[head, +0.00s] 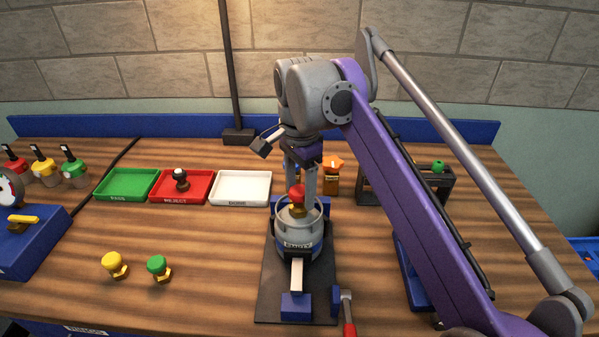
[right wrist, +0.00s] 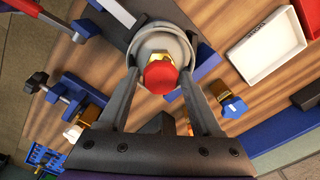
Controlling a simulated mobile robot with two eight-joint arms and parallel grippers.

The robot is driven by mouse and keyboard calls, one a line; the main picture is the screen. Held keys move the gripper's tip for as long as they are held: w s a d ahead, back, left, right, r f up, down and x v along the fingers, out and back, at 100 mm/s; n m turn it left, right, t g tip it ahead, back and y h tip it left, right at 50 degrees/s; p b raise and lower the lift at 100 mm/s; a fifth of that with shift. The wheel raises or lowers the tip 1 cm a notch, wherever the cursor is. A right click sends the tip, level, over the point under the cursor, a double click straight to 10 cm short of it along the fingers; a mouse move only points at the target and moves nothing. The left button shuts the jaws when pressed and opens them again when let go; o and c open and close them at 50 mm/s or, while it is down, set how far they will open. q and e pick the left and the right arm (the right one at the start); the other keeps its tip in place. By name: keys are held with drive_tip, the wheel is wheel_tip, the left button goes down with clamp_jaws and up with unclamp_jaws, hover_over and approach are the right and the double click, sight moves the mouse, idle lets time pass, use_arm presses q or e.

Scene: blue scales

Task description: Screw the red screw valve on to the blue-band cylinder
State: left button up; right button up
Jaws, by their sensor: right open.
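The red screw valve (head: 297,194) has a red knob and a brass base and sits at the top centre of the blue-band cylinder (head: 291,233). The cylinder is grey with a blue band and a label, and stands on a dark clamp plate (head: 268,292). My right gripper (head: 303,190) is above the cylinder, its fingers down around the valve. In the right wrist view the red knob (right wrist: 160,74) lies between the two open fingers (right wrist: 157,82), with a gap on each side. Whether the valve is threaded in cannot be told. My left gripper is not in view.
Yellow (head: 115,265) and green (head: 158,268) valves stand on the table at front left. Green (head: 126,185), red (head: 180,188) and white (head: 241,188) trays lie behind them. A blue scale (head: 30,240) is at the left edge. A dark rack (head: 372,188) stands right, behind my arm.

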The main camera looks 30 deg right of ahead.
sight(297, 210)
drive_tip(key=shift+f, duration=1.25)
clamp_jaws()
drive_tip(key=m+p, duration=0.1)
drive_tip(key=m, duration=0.2)
drive_tip(key=shift+r+m, duration=0.1)
drive_tip(key=shift+m, duration=0.9)
drive_tip(key=shift+m+p, duration=0.6)
drive_tip(key=shift+m, duration=1.1)
